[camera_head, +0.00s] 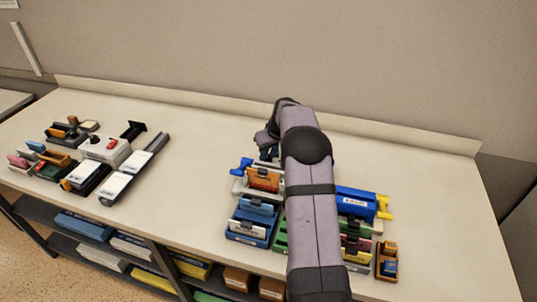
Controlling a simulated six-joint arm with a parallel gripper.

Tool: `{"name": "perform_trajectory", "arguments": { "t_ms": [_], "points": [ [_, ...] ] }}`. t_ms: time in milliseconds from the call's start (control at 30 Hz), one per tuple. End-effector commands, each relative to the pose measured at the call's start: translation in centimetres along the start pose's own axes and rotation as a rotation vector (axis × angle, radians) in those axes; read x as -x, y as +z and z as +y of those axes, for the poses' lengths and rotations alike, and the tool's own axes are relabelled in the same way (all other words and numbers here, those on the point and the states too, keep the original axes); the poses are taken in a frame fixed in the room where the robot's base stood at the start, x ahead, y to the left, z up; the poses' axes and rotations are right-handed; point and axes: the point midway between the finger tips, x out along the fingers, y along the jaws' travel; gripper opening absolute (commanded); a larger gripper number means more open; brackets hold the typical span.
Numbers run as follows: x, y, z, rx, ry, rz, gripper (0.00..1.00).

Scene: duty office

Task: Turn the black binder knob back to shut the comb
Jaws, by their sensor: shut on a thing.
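My gripper (267,149) points down at the back of the right-hand group of desk devices, left of my arm's wrist. Its fingers are small, dark and partly hidden by my arm. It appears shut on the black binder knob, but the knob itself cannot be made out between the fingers. The binder's body and its comb cannot be told apart from the devices around it, and my forearm covers part of this group.
An orange-fronted device (264,180), a blue device (250,222), a blue box with yellow handles (357,203) and a small orange-and-blue holder (388,262) crowd around my arm. Another group with white trays (114,188) stands left. The counter (195,165) between is clear; a low wall ledge (400,137) runs behind.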

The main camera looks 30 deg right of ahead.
Motion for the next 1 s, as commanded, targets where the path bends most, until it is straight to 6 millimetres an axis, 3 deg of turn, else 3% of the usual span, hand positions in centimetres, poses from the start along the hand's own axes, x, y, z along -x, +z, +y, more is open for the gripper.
{"name": "perform_trajectory", "arguments": {
  "t_ms": [33,67,133,633,1000],
  "points": [
    [0.06,-0.07,0.03,0.002,0.002,0.001,0.01],
    [0.06,-0.06,0.04,0.002,0.002,0.001,0.25],
    [0.06,-0.06,0.03,0.002,0.002,0.001,0.41],
    [0.1,-0.04,-0.1,-0.026,0.011,-0.001,0.41],
    [0.18,-0.11,-0.34,-0.206,0.087,-0.001,0.41]
  ]
}}
